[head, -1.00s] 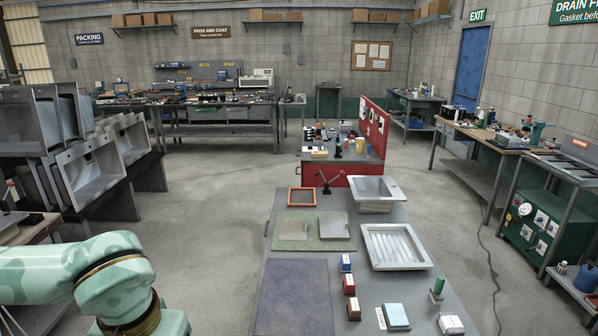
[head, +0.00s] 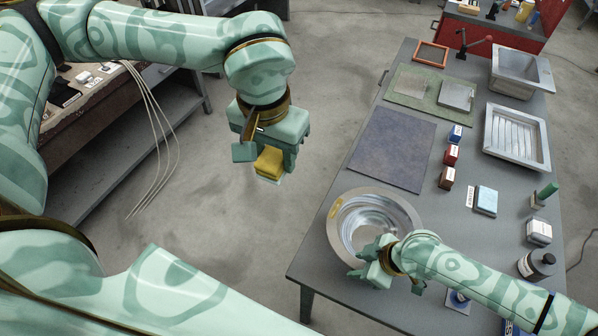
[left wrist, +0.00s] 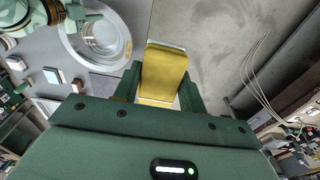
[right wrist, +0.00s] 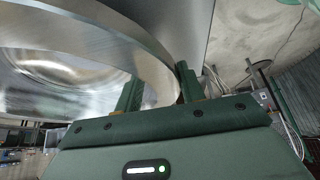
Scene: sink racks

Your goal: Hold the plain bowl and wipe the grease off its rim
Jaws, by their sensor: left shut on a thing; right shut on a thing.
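The plain bowl (head: 409,214) is round shiny metal and sits at the near left corner of the grey table. A yellowish smear (head: 336,209) shows on the left of its rim. My right gripper (head: 372,262) is shut on the near right part of the rim; the bowl's wall fills much of the right wrist view (right wrist: 150,62). My left gripper (head: 269,160) is shut on a yellow sponge (head: 269,161) with a pale underside. It holds the sponge over open floor, left of the table and apart from the bowl. The sponge also shows in the left wrist view (left wrist: 163,75).
A dark blue mat (head: 390,150) lies beyond the bowl. Small red, blue and brown blocks (head: 451,155), a light blue pad (head: 486,200) and a dark bottle (head: 536,264) stand to the right. A metal drainer (head: 516,137) lies further back. A bench (head: 110,150) stands at left.

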